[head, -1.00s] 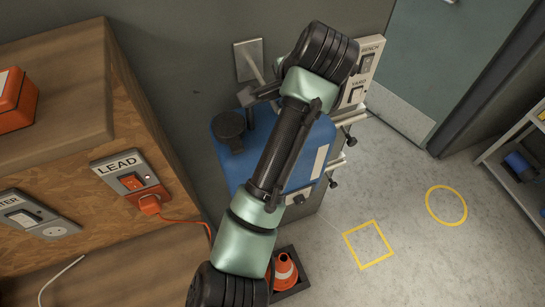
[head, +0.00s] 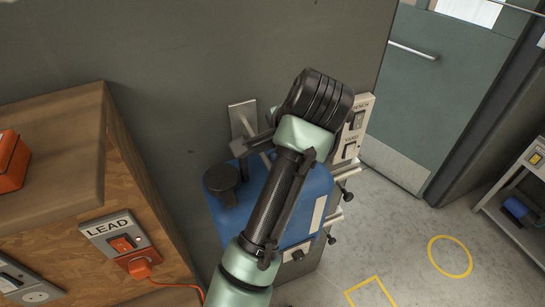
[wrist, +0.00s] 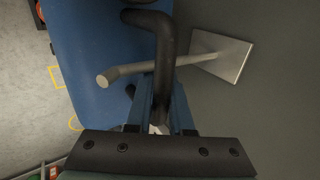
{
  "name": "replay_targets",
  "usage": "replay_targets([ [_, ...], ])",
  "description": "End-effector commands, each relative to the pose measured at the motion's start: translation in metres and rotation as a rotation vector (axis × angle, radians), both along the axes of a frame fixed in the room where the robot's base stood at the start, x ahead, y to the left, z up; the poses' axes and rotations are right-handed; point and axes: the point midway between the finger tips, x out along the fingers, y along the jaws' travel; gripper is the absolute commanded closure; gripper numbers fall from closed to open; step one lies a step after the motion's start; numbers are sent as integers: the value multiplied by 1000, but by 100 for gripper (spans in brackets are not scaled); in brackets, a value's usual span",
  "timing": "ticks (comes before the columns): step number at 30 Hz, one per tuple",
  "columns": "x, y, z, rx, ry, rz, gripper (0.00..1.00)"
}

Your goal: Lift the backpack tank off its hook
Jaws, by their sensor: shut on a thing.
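The blue backpack tank (head: 318,190) with a round black cap (head: 222,181) is upright against the grey wall, partly hidden by my arm. It also fills the upper left of the wrist view (wrist: 95,65). The hook is a pale metal rod on a square wall plate (head: 243,117); in the wrist view the rod (wrist: 125,73) runs out from its plate (wrist: 222,56). The tank's black bent handle (wrist: 166,50) crosses over the rod. My gripper (wrist: 160,118) is shut on this handle; in the head view my gripper (head: 252,145) is beside the plate. Whether handle and rod touch is unclear.
A wooden cabinet (head: 60,150) with a LEAD switch panel (head: 122,243) and orange plug stands left. A switch panel (head: 354,130) is on the wall right of my wrist. A door (head: 425,90) and a shelf (head: 515,200) are right. Floor with yellow marks (head: 450,256) is clear.

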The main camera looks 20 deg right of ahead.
Motion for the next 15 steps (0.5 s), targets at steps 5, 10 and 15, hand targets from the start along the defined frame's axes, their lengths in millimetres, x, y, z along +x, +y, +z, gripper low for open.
replay_targets([
  [5,1,-1,17,-3,-13,-2,100],
  [10,-14,-1,15,-2,-9,-2,100],
  [15,-33,-1,17,-2,-9,-3,100],
])
